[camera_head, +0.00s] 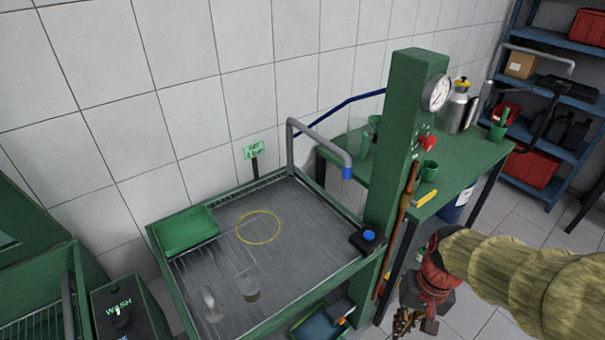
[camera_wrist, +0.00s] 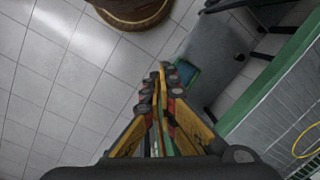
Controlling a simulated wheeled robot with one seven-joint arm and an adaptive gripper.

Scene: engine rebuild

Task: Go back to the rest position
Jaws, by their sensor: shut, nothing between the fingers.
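My gripper (camera_wrist: 160,85) is shut and empty in the wrist view. In the head view my gripper (camera_head: 409,322) hangs at the lower right, below my sleeved arm (camera_head: 530,275). It is to the right of the green-framed wash table and apart from it. The lower frame edge is close below the fingers there.
The wash table (camera_head: 315,235) holds a green tray (camera_head: 187,230), a yellow ring (camera_head: 259,213) and clear glass vessels. A green post (camera_head: 400,140) with a gauge stands beside it. A green bench (camera_head: 465,165) is behind. Tiled floor (camera_wrist: 60,75) is open at left.

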